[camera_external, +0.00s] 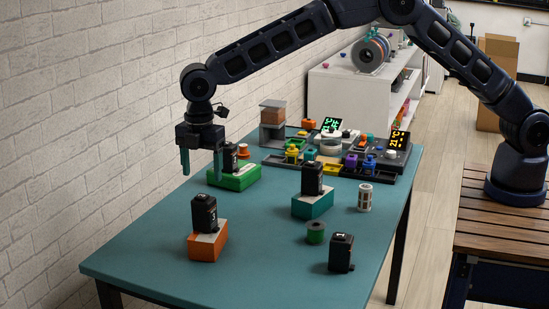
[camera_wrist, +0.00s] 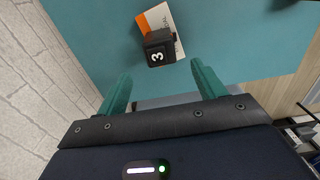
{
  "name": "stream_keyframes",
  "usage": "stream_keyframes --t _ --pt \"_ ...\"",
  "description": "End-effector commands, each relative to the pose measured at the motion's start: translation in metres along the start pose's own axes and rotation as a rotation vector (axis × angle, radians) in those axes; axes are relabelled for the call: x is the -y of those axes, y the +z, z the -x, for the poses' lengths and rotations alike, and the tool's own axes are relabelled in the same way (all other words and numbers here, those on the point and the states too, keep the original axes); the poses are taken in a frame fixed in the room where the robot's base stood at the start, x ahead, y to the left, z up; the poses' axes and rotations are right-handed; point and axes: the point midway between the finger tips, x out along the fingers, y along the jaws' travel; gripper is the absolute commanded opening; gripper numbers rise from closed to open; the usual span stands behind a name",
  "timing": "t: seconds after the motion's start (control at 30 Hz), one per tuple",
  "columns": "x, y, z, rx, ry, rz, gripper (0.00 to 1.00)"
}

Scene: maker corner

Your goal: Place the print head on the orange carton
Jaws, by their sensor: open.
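The orange carton (camera_external: 207,246) with a pale top stands at the front left of the table. A black print head (camera_external: 205,214) stands upright on it. In the wrist view this print head (camera_wrist: 157,47) shows a white 3 and sits over the orange and white carton top (camera_wrist: 153,19). Other black print heads stand on the teal carton (camera_external: 312,205), on the green carton (camera_external: 235,179) and on the bare table (camera_external: 341,253). My gripper (camera_external: 201,165) is open and empty, above and behind the orange carton. Its fingers (camera_wrist: 158,77) point towards the print head, apart from it.
A green spool (camera_external: 316,232) and a white cylinder (camera_external: 365,197) stand at the table's right. Several coloured parts in dark trays (camera_external: 377,166) and lit displays fill the back. A brick wall (camera_external: 80,130) runs along the left.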

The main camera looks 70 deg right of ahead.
Motion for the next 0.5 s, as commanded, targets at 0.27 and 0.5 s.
stream_keyframes --t 0.27,0.5 --pt "0.000 0.000 0.015 0.000 0.001 0.000 0.69" --pt "0.002 0.010 0.029 -0.003 0.008 -0.023 0.69"
